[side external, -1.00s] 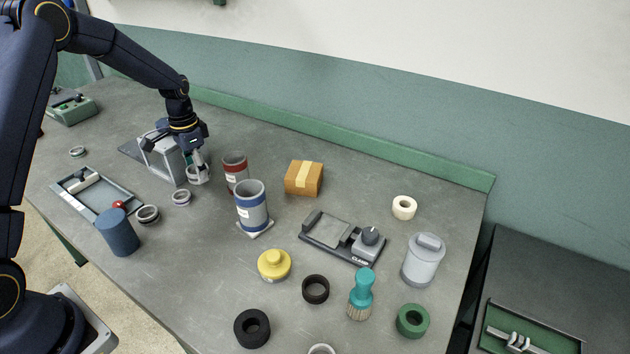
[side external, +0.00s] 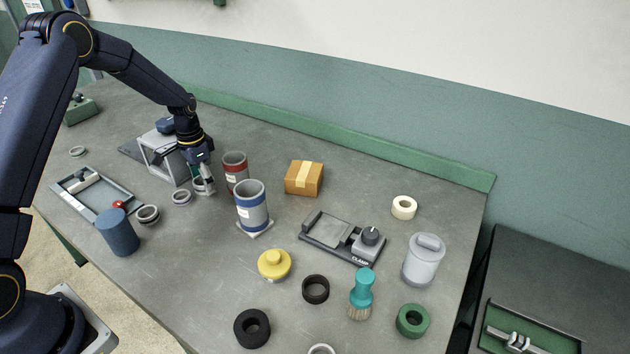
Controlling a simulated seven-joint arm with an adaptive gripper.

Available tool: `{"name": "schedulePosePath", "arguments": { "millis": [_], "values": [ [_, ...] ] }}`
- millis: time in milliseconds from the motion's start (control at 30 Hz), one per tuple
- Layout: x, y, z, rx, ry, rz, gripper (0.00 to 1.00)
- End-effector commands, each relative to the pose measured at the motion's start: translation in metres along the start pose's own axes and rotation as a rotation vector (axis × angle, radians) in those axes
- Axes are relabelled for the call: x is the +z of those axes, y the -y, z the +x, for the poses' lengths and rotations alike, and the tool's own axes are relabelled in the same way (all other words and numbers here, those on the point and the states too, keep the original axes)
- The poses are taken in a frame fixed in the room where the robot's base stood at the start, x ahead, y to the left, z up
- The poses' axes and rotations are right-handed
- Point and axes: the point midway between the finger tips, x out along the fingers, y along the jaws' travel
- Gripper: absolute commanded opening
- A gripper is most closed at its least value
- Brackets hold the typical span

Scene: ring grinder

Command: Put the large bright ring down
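The large bright ring (side external: 198,185) is a pale metal ring at the tip of my gripper (side external: 206,183). It appears to be at the grey table top, just left of the red-banded canister, though the exact contact is too small to see. One fingertip shows at the ring's right side, reaching down over it. The other finger is not clear, and I cannot tell whether the fingers still squeeze the ring. Two other metal rings lie to the left: a small bright one (side external: 181,198) and a darker one (side external: 148,214).
The red-banded canister (side external: 235,165) and blue-banded canister (side external: 252,208) stand close on the right. The grey grinder housing (side external: 158,165) is close behind on the left. A shallow tray (side external: 72,207) and blue cylinder (side external: 118,233) are at the left. A cardboard box (side external: 303,178) stands farther right.

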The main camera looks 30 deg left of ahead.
Motion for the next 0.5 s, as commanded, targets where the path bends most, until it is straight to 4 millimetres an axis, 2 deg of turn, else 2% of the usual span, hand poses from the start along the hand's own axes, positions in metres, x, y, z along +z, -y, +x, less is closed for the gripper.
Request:
{"name": "schedulePosePath", "arguments": {
  "millis": [333,500],
  "values": [
    [0.0,0.0,-0.001,0.0,0.0,0.0,0.84],
    [-0.001,0.001,-0.019,-0.002,-0.003,0.0,0.84]
  ]
}}
